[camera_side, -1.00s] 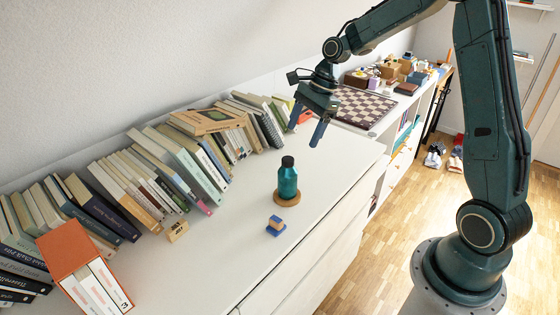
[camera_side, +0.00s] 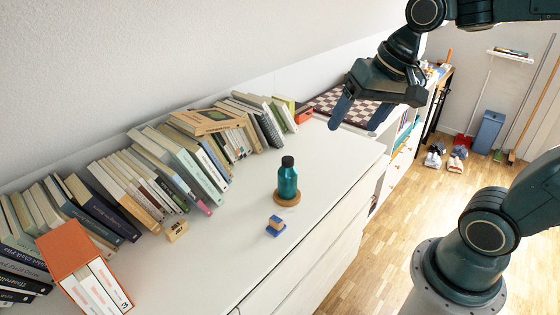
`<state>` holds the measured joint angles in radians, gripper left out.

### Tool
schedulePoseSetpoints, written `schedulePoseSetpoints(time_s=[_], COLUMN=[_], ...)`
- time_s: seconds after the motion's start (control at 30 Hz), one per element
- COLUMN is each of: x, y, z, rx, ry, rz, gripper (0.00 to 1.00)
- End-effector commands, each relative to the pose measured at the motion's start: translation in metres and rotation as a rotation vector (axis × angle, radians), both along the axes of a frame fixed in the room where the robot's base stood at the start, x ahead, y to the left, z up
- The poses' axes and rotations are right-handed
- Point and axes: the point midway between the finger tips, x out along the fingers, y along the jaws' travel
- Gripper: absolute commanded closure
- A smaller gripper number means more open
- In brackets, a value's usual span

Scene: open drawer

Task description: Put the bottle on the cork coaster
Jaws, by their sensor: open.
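The teal bottle (camera_side: 287,181) with a black cap stands upright on the round cork coaster (camera_side: 287,199), on top of the white dresser. The coaster's rim shows all round the bottle's foot at the front and sides. My gripper (camera_side: 360,115) is open and empty. It is up and to the right of the bottle in the picture, clear of it, with its two blue fingers spread apart.
A small blue and wooden block stack (camera_side: 275,226) lies in front of the coaster. A small wooden block (camera_side: 177,231) is at left. Leaning books (camera_side: 180,160) line the wall. A checkered board (camera_side: 350,108) lies behind my gripper. The dresser top (camera_side: 330,160) right of the bottle is clear.

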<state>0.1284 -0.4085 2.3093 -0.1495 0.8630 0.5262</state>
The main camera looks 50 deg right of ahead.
Motion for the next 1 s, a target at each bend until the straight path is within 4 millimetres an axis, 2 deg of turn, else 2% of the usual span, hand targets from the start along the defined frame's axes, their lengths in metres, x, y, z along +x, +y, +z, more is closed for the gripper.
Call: schedulePoseSetpoints(time_s=[0.2, 0.4, 0.6, 1.0], x=[-0.045, -0.072, -0.081, -0.081], y=[0.006, 0.006, 0.005, 0.005], z=[0.002, -0.002, -0.005, -0.005], rx=[-0.137, -0.231, -0.268, -0.269], ry=[-0.070, -0.108, -0.121, -0.121], rz=[0.240, 0.400, 0.461, 0.463], gripper=[0.27, 0.27, 0.27, 0.27])
